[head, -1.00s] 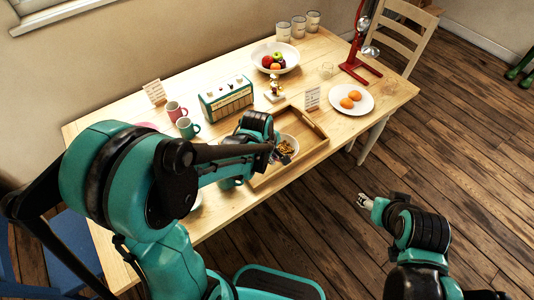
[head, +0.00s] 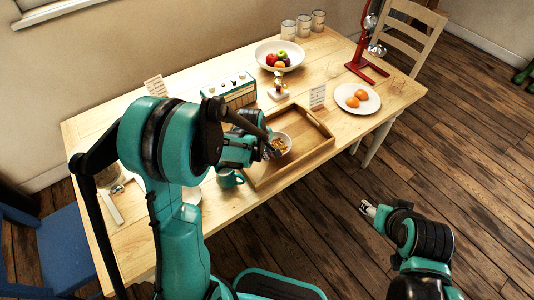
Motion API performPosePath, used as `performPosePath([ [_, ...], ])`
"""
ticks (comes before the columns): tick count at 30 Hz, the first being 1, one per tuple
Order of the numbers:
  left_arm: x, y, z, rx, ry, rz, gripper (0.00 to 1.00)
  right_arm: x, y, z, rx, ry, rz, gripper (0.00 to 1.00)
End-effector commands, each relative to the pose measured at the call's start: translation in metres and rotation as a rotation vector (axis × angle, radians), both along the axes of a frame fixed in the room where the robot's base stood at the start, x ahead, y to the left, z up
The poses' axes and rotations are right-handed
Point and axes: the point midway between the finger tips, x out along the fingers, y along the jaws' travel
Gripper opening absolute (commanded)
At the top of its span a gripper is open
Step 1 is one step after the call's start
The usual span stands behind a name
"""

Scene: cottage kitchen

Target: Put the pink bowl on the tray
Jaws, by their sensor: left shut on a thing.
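A pale bowl (head: 287,141) with brown and yellow food in it shows in the head view, over the left part of the wooden tray (head: 318,150). Its colour looks whitish; I cannot make out pink. My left gripper (head: 272,149) is shut on the bowl's near left rim. I cannot tell whether the bowl touches the tray floor. My forearm hides part of the tray's left side. My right gripper (head: 368,209) is off the table, over the floor at right, away from the bowl. Its fingers are too small to judge.
A teal mug (head: 230,178) stands close to the tray's near left corner. Behind the tray are a radio (head: 230,90), a figurine (head: 279,85) and a card (head: 317,97). A plate with oranges (head: 357,98) is at right, a fruit bowl (head: 279,56) at the back.

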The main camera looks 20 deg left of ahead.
Motion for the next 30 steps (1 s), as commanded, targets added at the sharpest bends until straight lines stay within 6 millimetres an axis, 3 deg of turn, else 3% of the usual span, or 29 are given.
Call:
performPosePath([
  [4, 0.0, 0.0, -0.004, 0.0, 0.0, 0.0, 0.0, 0.0, 0.0, -0.004, 0.0, 0.0, 0.0, 0.56],
  [6, 0.0, 0.0, -0.003, 0.0, 0.0, 0.0, 0.25, 0.0, 0.0, -0.003, 0.0, 0.0, 0.0, 0.56],
  [7, 0.0, 0.0, -0.003, 0.0, 0.0, 0.0, 0.3, 0.0, 0.0, -0.003, 0.0, 0.0, 0.0, 0.56],
  [19, -0.001, 0.0, 0.005, 0.0, 0.0, 0.0, 0.3, 0.0, 0.0, 0.003, 0.0, 0.0, 0.0, 0.56],
  [30, -0.024, 0.008, 0.079, 0.0, 0.0, 0.002, 0.3, 0.0, 0.0, 0.034, 0.0, 0.0, 0.0, 0.56],
])
